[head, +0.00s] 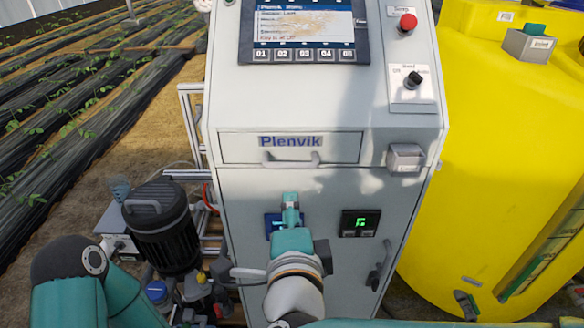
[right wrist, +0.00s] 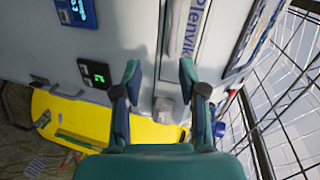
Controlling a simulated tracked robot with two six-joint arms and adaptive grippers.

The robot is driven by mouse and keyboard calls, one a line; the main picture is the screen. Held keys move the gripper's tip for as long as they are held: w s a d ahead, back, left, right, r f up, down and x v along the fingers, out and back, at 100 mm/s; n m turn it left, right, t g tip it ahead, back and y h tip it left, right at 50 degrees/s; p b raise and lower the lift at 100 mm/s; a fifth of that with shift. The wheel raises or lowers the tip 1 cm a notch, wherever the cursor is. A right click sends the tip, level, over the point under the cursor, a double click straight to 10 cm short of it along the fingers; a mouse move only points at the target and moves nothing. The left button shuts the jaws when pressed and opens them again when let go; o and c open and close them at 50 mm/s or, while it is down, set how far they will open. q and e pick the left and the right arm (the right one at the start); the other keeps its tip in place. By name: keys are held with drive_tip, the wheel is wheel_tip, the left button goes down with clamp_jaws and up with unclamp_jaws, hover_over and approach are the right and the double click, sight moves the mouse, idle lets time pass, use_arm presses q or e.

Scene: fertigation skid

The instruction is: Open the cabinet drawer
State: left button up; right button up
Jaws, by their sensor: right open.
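The grey cabinet (head: 235,200) has a closed drawer (head: 240,147) marked "Plenvik" below its screen. The drawer's grey bar handle (head: 290,162) runs across under the label, and its front sits flush with the cabinet. My right gripper (head: 290,205) is in front of the cabinet, a little below the handle in the head view. In the right wrist view, my right gripper (right wrist: 160,72) is open and empty, and the handle (right wrist: 174,28) shows beyond the fingertips, nearer the right finger. Contact is not visible. My left gripper is out of view.
A grey box (head: 405,158) sticks out right of the drawer. Below are a green-lit display (head: 359,223) and a door handle (head: 380,265). A yellow tank (head: 490,130) stands at the right, a black motor (head: 159,225) at the left. A red button (head: 408,22) is above.

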sight(292, 168)
drive_tip(key=shift+m, duration=0.8)
drive_tip(key=x, duration=0.4)
drive_tip(key=r+p+x, duration=0.1)
drive_tip(key=x, duration=0.4)
drive_tip(key=r+p+x, duration=0.1)
drive_tip(key=x, duration=0.4)
drive_tip(key=shift+w, duration=0.45)
clamp_jaws()
